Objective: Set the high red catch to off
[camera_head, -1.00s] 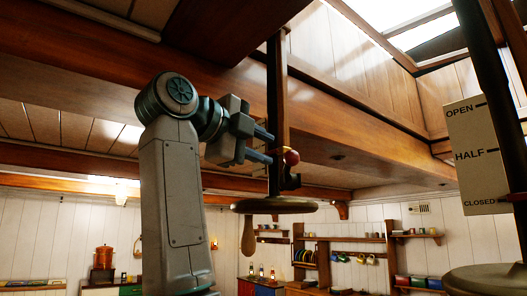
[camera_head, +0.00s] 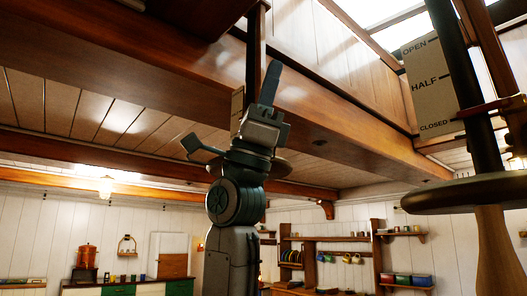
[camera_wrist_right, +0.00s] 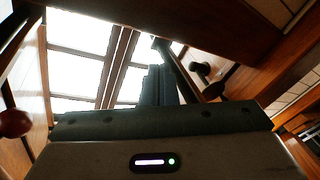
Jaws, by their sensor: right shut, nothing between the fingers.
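My right gripper (camera_head: 271,78) is raised and points up in the middle of the head view, in front of a dark post (camera_head: 255,45). Its fingers are shut and empty; in the right wrist view they (camera_wrist_right: 159,85) point up toward the bright skylight. The red catch on the middle post is hidden behind my arm in the head view. A dark red ball (camera_wrist_right: 15,123) shows at the left edge of the wrist view, apart from the fingers; I cannot tell which catch it belongs to. My left gripper is not in view.
A sign (camera_head: 430,85) reading OPEN, HALF, CLOSED hangs at the right, beside another dark post (camera_head: 452,60) with a round wooden wheel (camera_head: 465,192). A wooden beam (camera_head: 110,65) crosses above on the left. Shelves (camera_head: 330,238) stand far back.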

